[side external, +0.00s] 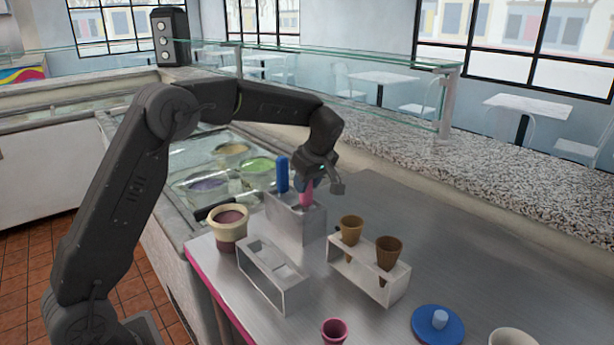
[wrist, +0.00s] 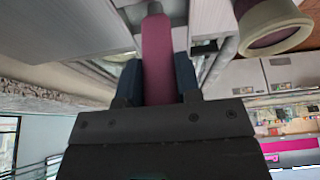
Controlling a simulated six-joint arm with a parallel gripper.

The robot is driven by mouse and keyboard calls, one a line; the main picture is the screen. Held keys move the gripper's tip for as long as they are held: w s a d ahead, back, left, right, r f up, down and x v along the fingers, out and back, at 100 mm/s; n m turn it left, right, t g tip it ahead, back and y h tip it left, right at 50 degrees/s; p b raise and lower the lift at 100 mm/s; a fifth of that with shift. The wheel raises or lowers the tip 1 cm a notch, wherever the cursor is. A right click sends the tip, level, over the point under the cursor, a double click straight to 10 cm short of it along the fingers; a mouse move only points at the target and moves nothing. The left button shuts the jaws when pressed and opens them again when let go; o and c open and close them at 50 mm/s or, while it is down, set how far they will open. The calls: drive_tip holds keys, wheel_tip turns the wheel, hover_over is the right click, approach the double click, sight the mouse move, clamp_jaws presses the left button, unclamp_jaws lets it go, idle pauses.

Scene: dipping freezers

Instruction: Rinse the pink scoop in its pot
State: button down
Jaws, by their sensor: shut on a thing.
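My gripper (side external: 309,184) is shut on the upright handle of the pink scoop (side external: 305,197), over the right part of a grey metal box-like pot (side external: 298,230). The handle's lower end meets the pot's rim, and the scoop's head is hidden, seemingly inside the pot. In the wrist view the pink handle of the scoop (wrist: 157,50) lies between the two dark blue fingers of my gripper (wrist: 158,78), with a grey metal end beyond it. A blue-handled scoop (side external: 282,173) stands upright in the left part of the same pot.
A cream-rimmed tub (side external: 229,223) stands left of the pot. An empty white rack (side external: 273,280) is in front, and a rack with two cones (side external: 368,272) is to the right. A pink cup (side external: 334,330) and blue disc (side external: 437,325) sit nearer. The right counter is clear.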

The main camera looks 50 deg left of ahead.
drive_tip(key=shift+r, duration=0.15)
drive_tip(key=shift+r, duration=1.15)
drive_tip(key=shift+f, duration=1.25)
drive_tip(key=shift+r, duration=1.25)
drive_tip(key=shift+f, duration=0.1)
drive_tip(key=shift+f, duration=1.15)
